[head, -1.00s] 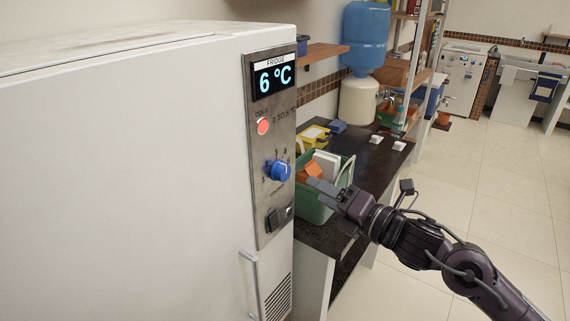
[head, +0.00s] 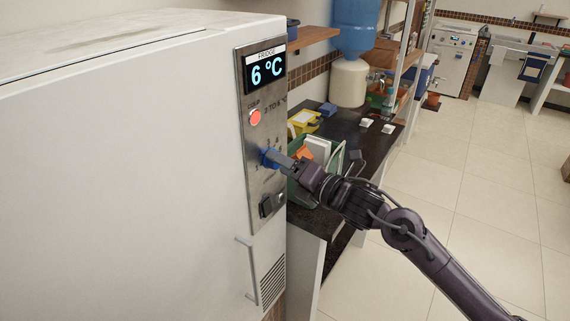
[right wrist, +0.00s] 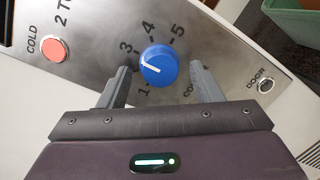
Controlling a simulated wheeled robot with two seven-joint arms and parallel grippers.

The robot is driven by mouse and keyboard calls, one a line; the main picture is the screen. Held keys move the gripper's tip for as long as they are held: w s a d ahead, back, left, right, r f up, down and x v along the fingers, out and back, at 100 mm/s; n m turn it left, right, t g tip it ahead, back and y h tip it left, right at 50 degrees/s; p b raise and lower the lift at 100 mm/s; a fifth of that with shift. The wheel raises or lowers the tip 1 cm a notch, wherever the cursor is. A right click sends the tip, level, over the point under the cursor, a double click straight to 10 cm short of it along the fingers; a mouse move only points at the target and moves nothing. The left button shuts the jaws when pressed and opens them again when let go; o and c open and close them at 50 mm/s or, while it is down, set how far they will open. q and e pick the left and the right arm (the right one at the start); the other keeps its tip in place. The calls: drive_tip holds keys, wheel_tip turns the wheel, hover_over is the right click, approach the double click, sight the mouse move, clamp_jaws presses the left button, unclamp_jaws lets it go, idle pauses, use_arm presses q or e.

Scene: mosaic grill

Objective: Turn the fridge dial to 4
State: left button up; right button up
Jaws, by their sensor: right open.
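The fridge dial (head: 266,154) is a blue round knob on the metal panel (head: 251,185) of the white fridge. In the right wrist view the dial (right wrist: 158,65) shows a white mark pointing left, between the 1 and the 3. The 4 (right wrist: 149,29) is printed above the dial. My right gripper (head: 274,158) is at the dial and partly hides it in the head view. In the right wrist view its two open fingers (right wrist: 160,69) stand on either side of the dial, with gaps. The left finger covers the place between 1 and 3. My left gripper is not in view.
The display (head: 266,71) reads 6 °C, and a red lamp (head: 255,117) is lit below it. A green bin (head: 302,193) stands on the dark counter beside the fridge.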

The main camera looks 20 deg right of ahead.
drive_tip(key=shift+c, duration=0.5)
drive_tip(key=c, duration=0.9)
drive_tip(key=m+p, duration=0.1)
drive_tip(key=m, duration=0.3)
drive_tip(key=shift+r+p, duration=0.15)
drive_tip(key=shift+p, duration=0.25)
drive_tip(key=shift+m+g+p, duration=0.6)
drive_tip(key=shift+m+p, duration=0.5)
drive_tip(key=shift+m, duration=1.1)
drive_tip(key=o, duration=1)
drive_tip(key=shift+d, duration=0.1)
